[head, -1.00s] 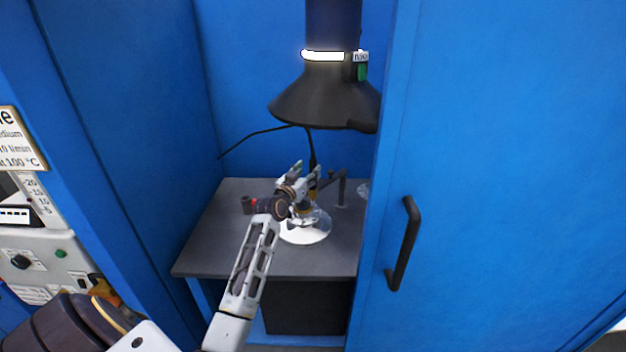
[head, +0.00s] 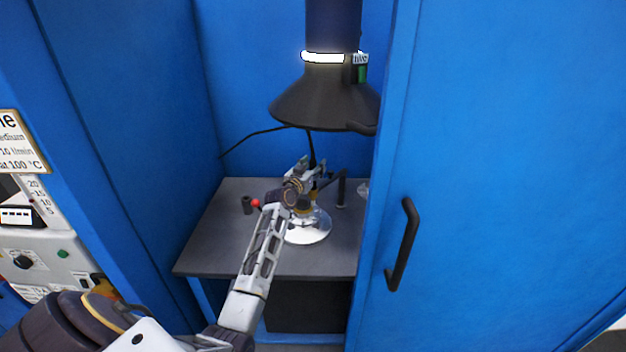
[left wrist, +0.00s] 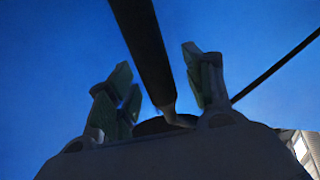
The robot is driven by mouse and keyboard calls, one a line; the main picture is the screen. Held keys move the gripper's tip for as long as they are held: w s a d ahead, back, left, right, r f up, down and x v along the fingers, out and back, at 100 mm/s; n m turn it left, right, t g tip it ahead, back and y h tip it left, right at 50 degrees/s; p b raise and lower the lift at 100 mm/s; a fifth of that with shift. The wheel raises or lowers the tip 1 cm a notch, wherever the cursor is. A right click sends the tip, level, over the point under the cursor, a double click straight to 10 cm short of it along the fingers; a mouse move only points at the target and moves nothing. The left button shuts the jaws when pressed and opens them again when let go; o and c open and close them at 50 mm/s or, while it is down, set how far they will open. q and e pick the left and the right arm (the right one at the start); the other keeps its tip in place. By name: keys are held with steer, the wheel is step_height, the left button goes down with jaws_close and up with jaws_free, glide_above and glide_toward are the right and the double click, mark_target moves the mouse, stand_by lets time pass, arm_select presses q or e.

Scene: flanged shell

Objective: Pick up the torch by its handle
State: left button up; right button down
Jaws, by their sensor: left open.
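The torch appears to be the dark rod (head: 312,147) hanging below the hood in the head view; part of it is hidden by my gripper. In the left wrist view a long dark handle (left wrist: 143,42) runs down from the top and ends in a bent metallic tip. My left gripper (head: 304,166) is open near the rod's lower end. In the left wrist view the handle lies between the two spread fingers of my left gripper (left wrist: 162,88); I cannot tell whether either finger touches it. My right gripper is not in view.
A dark hood (head: 322,100) hangs above the grey table (head: 210,245). Blue walls and a blue door (head: 490,170) flank the opening.

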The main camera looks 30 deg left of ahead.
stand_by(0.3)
arm_select(q)
jaws_close()
steer(key=shift+r, duration=0.1)
